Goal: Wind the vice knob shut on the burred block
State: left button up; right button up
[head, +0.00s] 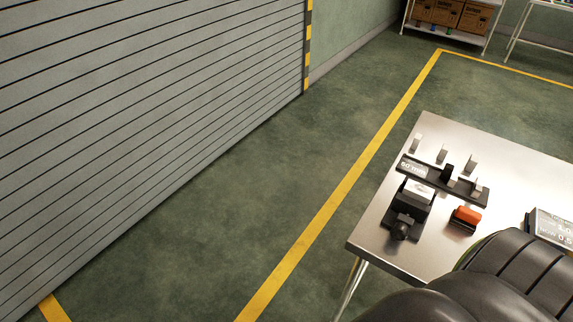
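A dark vice (409,208) sits near the left side of the steel table. Its black knob (400,232) is at the end toward the table's front left edge. A pale, bright-topped block (418,191) appears to sit in the vice at its far end. I cannot make out a burr on it, nor whether the jaws touch it. Neither of my grippers is in view. Large dark rounded parts, apparently mine, cover the bottom right corner and hide the table there.
Behind the vice is a dark labelled rack (430,180). Several small metal blocks (441,154) stand around it on the steel table (500,150). An orange-topped item (467,216) lies right of the vice. A display box (550,227) stands farther right. Open floor lies left.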

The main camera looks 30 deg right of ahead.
aim_at(400, 232)
jog(key=i+j+u, duration=0.15)
jog(key=i, duration=0.35)
jog(key=i+j+u, duration=0.15)
jog(key=i, duration=0.35)
jog(key=i+z, duration=0.15)
jog(key=z, duration=0.25)
jog(key=i+z, duration=0.2)
jog(key=z, duration=0.2)
jog(key=i+j+z, duration=0.1)
jog(key=z, duration=0.25)
jog(key=i+j+z, duration=0.15)
jog(key=z, duration=0.25)
jog(key=i+z, duration=0.1)
jog(key=z, duration=0.4)
jog(key=i+j+z, duration=0.1)
jog(key=z, duration=0.35)
jog(key=i+j+z, duration=0.1)
jog(key=z, duration=0.4)
jog(key=j+z, duration=0.15)
jog(key=z, duration=0.3)
jog(key=i, duration=0.05)
